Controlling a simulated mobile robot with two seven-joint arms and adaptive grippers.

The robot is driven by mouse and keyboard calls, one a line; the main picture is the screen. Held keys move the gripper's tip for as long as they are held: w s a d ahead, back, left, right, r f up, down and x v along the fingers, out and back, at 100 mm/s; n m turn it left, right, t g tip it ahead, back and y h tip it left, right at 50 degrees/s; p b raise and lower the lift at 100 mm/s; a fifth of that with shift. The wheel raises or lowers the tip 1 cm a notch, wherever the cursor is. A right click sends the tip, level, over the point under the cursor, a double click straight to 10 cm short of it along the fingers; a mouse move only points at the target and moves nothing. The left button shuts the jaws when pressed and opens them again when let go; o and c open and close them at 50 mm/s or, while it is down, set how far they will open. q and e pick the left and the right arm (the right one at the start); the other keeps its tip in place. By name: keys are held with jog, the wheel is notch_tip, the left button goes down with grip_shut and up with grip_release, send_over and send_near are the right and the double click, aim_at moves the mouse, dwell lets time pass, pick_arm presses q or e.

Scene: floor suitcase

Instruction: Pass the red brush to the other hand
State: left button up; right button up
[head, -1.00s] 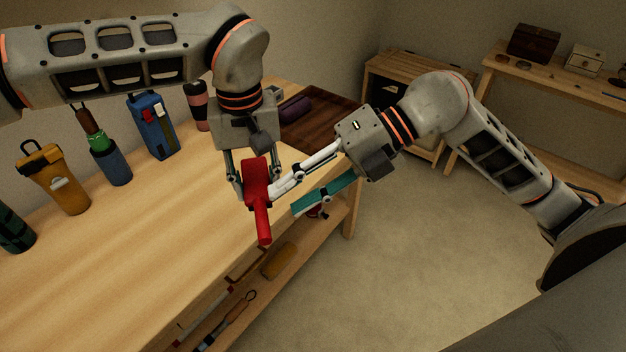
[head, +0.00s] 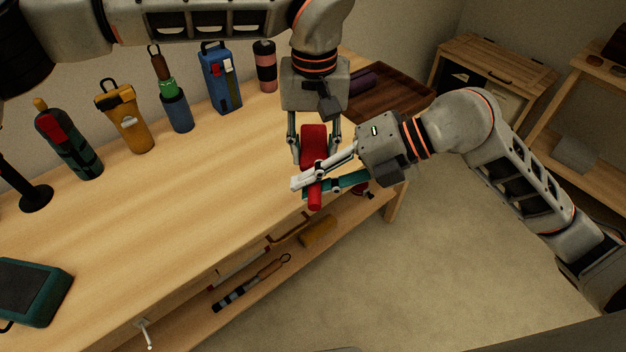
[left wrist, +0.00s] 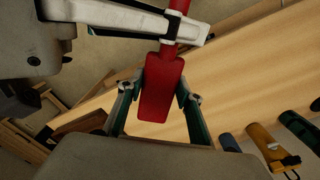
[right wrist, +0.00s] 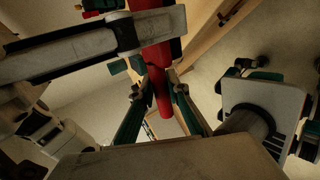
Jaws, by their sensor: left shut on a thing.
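The red brush (head: 313,143) is held above the table's front edge, its wide end up and its handle pointing down. My left gripper (head: 314,160) is shut on the wide end; the left wrist view shows the red block (left wrist: 162,92) between its fingers. My right gripper (head: 310,187) comes from the right with its fingers on either side of the red handle. The handle (right wrist: 158,85) also shows between those fingers in the right wrist view. I cannot tell whether they press on it.
Several bottles and bags, including a yellow one (head: 126,118) and a blue one (head: 219,80), stand along the back of the wooden table (head: 190,205). A dark tray (head: 395,97) lies at its far right. A lower shelf (head: 262,300) holds tools. The floor at right is clear.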

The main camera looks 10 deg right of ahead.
pick_arm(q)
jog(key=o, duration=1.3)
jog(key=shift+c, duration=0.2)
